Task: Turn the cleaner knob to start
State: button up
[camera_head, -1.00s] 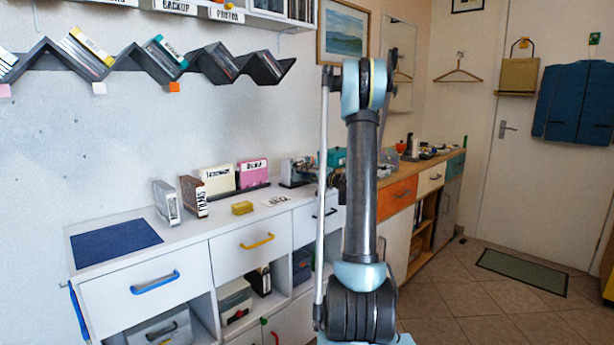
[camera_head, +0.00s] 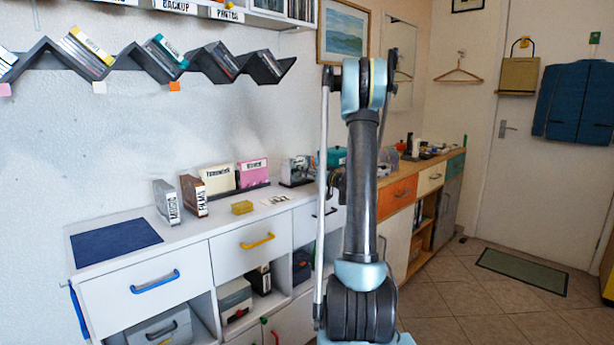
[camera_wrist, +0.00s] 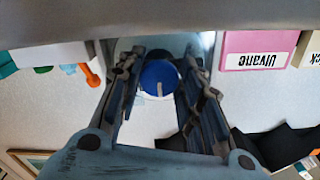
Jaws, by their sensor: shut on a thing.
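The cleaner knob (camera_wrist: 151,74) is a round blue dial with a pale pointer mark, set on a light round face in the wrist view. The pointer runs about up and down in that picture. My gripper (camera_wrist: 160,66) has its two fingers on either side of the knob and is shut on it. The cleaner's pale blue body (camera_wrist: 205,42) shows only in part behind the fingertips. In the head view my arm hides the gripper and the knob.
In the head view a white cabinet (camera_head: 195,238) holds a dark blue mat (camera_head: 115,240), disc cases (camera_head: 192,195) and labelled boxes (camera_head: 217,180). In the wrist view a pink box (camera_wrist: 252,42) stands to the right of the fingers. An orange item (camera_wrist: 90,76) is to the left.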

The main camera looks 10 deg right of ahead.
jog(key=shift+w+d+n, duration=0.1)
jog(key=shift+d+n, duration=0.05)
jog(key=shift+n, duration=0.15)
jog(key=o, duration=1.1)
jog(key=shift+c, duration=0.2)
jog(key=v, duration=1.1)
jog(key=shift+s+d, duration=0.2)
jog(key=shift+s, duration=0.15)
jog(key=shift+f, duration=0.1)
